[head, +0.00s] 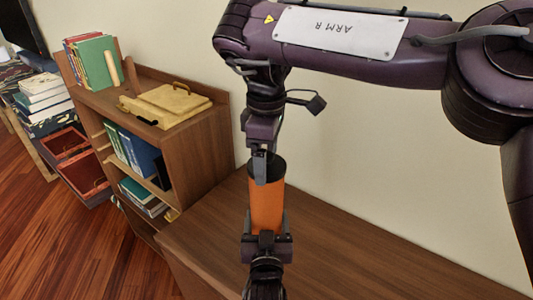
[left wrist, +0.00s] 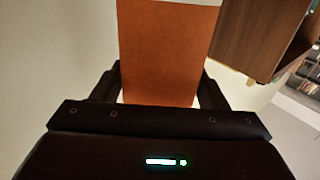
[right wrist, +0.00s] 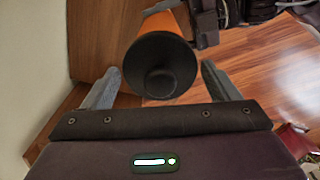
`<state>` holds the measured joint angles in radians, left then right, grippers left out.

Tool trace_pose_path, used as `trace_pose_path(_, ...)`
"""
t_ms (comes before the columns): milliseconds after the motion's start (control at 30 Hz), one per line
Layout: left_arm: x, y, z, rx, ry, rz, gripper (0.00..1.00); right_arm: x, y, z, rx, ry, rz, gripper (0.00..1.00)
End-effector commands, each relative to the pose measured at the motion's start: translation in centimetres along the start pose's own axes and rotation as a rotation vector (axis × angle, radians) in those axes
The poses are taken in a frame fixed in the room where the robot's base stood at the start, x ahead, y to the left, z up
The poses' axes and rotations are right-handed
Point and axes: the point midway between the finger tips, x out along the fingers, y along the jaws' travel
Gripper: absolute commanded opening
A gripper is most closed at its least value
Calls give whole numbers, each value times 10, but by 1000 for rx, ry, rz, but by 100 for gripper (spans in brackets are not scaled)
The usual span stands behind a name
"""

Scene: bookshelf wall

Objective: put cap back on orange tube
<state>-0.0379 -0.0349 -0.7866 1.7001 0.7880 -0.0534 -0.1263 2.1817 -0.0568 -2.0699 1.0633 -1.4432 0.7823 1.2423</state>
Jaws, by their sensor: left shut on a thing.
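The orange tube (head: 266,208) stands upright above the wooden surface, and it fills the middle of the left wrist view (left wrist: 165,50). My left gripper (head: 266,228) is shut on its lower part. The black cap (head: 277,164) sits at the tube's top end; I cannot tell if it is fully pressed on. In the right wrist view the cap (right wrist: 160,65) is a black disc with a round knob, with orange tube behind it. My right gripper (head: 262,172) points down at the cap. Its fingers are apart, one on each side, with gaps showing.
A long wooden top (head: 345,265) lies below and right of the grippers, clear of objects. A wooden bookshelf (head: 200,150) stands at left, with a tan case (head: 165,103) and books (head: 95,60) on top. A pale wall is behind.

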Motion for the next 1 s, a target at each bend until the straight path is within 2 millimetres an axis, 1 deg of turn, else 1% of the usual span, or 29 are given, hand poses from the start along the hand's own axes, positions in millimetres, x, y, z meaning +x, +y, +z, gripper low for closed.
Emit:
trace_pose_path(33, 0, 0, 0, 0, -1, 0, 26, 0, 0, 0, 0, 0, 0, 89)
trace_pose_path(100, 0, 0, 0, 0, -1, 0, 26, 0, 0, 0, 0, 0, 0, 98)
trace_pose_path(333, 0, 0, 0, 0, -1, 0, 26, 0, 0, 0, 0, 0, 0, 98)
trace_pose_path(433, 0, 0, 0, 1, -1, 0, 26, -4, 0, 0, 0, 0, 1, 98)
trace_pose_path(567, 0, 0, 0, 0, -1, 0, 26, -20, 1, -1, 0, -1, 6, 98)
trace_pose_path(600, 0, 0, 0, 0, -1, 0, 26, -28, 1, -1, 1, 0, 8, 98)
trace_pose_path(767, 0, 0, 0, 0, -1, 0, 26, -54, 1, 0, 0, -1, 8, 98)
trace_pose_path(1000, 0, 0, 0, 0, -1, 0, 26, -73, 0, 0, 0, -1, 2, 98)
